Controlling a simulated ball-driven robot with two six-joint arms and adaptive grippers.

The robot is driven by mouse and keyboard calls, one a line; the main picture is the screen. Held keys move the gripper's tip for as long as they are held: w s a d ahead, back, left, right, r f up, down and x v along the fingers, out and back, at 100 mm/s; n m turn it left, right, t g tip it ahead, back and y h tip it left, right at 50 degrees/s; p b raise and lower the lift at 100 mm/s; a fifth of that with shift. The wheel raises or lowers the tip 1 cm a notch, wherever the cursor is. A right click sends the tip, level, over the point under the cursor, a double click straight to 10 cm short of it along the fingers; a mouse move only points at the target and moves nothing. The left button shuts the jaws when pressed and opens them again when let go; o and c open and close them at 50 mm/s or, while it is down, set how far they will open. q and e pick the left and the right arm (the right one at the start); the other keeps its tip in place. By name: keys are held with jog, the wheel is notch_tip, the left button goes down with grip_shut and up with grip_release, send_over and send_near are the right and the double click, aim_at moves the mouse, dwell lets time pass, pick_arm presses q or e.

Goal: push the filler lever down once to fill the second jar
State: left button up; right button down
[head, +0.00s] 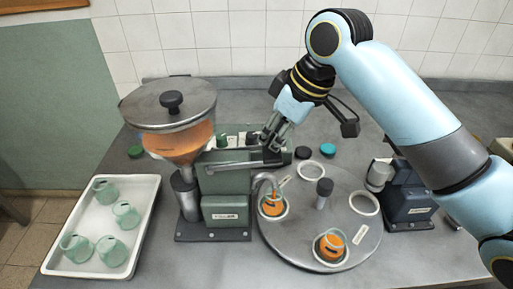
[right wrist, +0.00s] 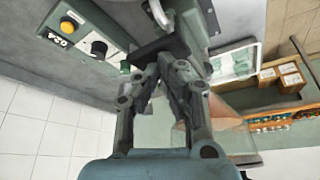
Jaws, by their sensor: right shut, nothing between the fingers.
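The green filler machine (head: 226,208) stands at the middle left, with a hopper (head: 170,105) of orange filling. Its grey lever (head: 235,164) runs roughly level across the front. My right gripper (head: 270,142) is shut and empty at the lever's right end; I cannot tell whether it touches. In the right wrist view the fingertips (right wrist: 168,62) meet close to a dark bar (right wrist: 166,44). A jar (head: 271,207) with orange filling stands under the spout on the round turntable (head: 300,232). Another jar (head: 331,248) with orange filling stands at the turntable's front. My left gripper is out of view.
Two ring-shaped places (head: 364,202) on the turntable are empty. A white tray (head: 148,190) with several empty greenish jars stands at the left. Loose lids, such as a teal one (head: 328,150), lie behind the turntable.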

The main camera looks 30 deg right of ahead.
aim_at(275, 154)
jog(key=shift+s+d+f+b, duration=0.15)
jog(key=shift+f+b, duration=0.65)
jog(key=shift+f, duration=1.4)
notch_tip(275, 154, up, 2)
jog(key=p, duration=0.3)
jog(key=shift+r, duration=0.25)
jog(key=shift+r+p, duration=0.45)
jog(key=shift+r, duration=1.65)
notch_tip(275, 154, up, 5)
